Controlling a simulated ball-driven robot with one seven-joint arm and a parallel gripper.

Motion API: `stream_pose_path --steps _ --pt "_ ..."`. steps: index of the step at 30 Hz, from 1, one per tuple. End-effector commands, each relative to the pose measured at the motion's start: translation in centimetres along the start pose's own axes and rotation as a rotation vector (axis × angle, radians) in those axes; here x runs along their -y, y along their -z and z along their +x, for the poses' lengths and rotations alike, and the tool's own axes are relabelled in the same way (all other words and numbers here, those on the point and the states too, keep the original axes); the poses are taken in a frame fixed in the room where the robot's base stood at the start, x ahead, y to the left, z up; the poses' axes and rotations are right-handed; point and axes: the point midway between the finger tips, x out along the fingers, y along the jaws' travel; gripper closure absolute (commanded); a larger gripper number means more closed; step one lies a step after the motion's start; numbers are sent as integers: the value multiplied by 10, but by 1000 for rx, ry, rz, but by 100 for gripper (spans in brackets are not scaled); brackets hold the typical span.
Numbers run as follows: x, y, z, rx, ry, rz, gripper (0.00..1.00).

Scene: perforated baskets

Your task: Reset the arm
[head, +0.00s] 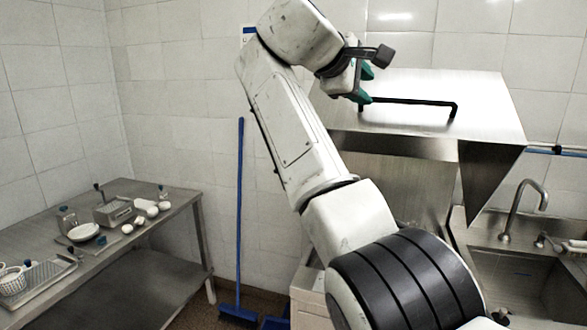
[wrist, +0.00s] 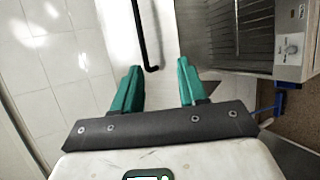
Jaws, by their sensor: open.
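My arm is raised and bent, with its end high in the head view. My gripper (head: 362,84) is in front of the stainless steel hood machine with a black bar handle (head: 420,101). In the wrist view my gripper (wrist: 157,85) shows two green fingers spread well apart with nothing between them. The black handle (wrist: 141,38) shows just beyond the fingers in that view. The fingertips are partly hidden by the wrist in the head view, and I cannot tell their exact distance from the handle.
A steel table (head: 160,222) at left carries a tray (head: 38,278), a white perforated basket (head: 13,281), a plate (head: 83,232) and several small items. A blue broom (head: 239,220) leans on the tiled wall. A sink with a tap (head: 524,208) is at right.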

Motion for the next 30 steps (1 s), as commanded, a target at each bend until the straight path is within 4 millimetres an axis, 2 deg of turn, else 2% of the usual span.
stream_pose_path --steps 11,17,20,23,26,30 --pt "47 8 29 -20 56 35 58" --pt "93 13 55 -36 112 72 58" --pt "124 14 71 -45 149 98 58" --pt "165 12 89 -53 198 131 58" --pt "220 6 111 -58 267 178 58" --pt "305 -11 137 -58 373 262 58"
